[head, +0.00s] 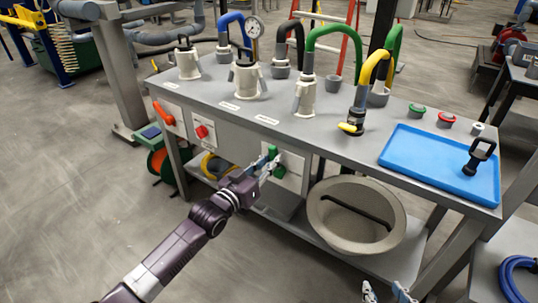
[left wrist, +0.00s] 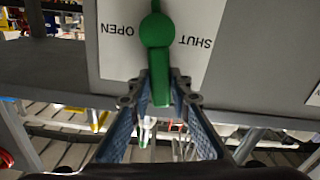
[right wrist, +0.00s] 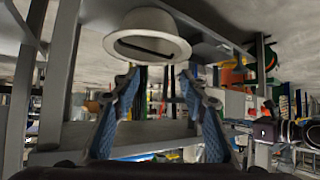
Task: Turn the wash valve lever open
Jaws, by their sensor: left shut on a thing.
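The green wash valve lever (head: 273,153) is on a white plate (head: 290,173) on the bench's front panel. In the left wrist view the lever (left wrist: 160,88) hangs from a round green hub, pointing down the picture between the OPEN mark on the left and the SHUT mark on the right. My left gripper (head: 268,166) is shut on the lever, with a blue-padded finger on each side of it in the left wrist view (left wrist: 157,90). My right gripper (head: 385,292) is at the bottom edge of the head view. In the right wrist view it is open and empty (right wrist: 160,88).
A beige bucket (head: 326,221) stands tilted on the lower shelf, right of the valve. A red knob (head: 202,131) and an orange handle (head: 164,113) are on panels to the left. Hoses and fittings, a gauge (head: 254,27) and a blue tray (head: 410,149) are on the benchtop.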

